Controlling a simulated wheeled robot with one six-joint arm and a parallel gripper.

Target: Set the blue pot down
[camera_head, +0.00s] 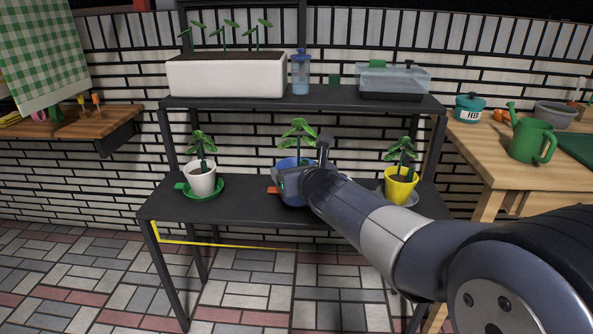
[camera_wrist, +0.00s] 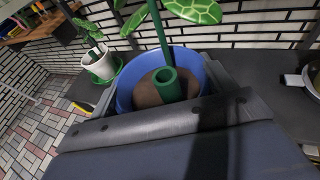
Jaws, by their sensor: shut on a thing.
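The blue pot (camera_head: 287,163) with a leafy plant is at the middle of the lower dark shelf (camera_head: 240,209) in the head view.
A white pot (camera_head: 202,184) on a green saucer (camera_head: 217,193) stands left on the same shelf. A yellow pot (camera_head: 399,190) on a grey saucer (camera_head: 412,199) stands right. The upper shelf (camera_head: 325,101) holds a white planter (camera_head: 225,78). Bare shelf lies between the pots.

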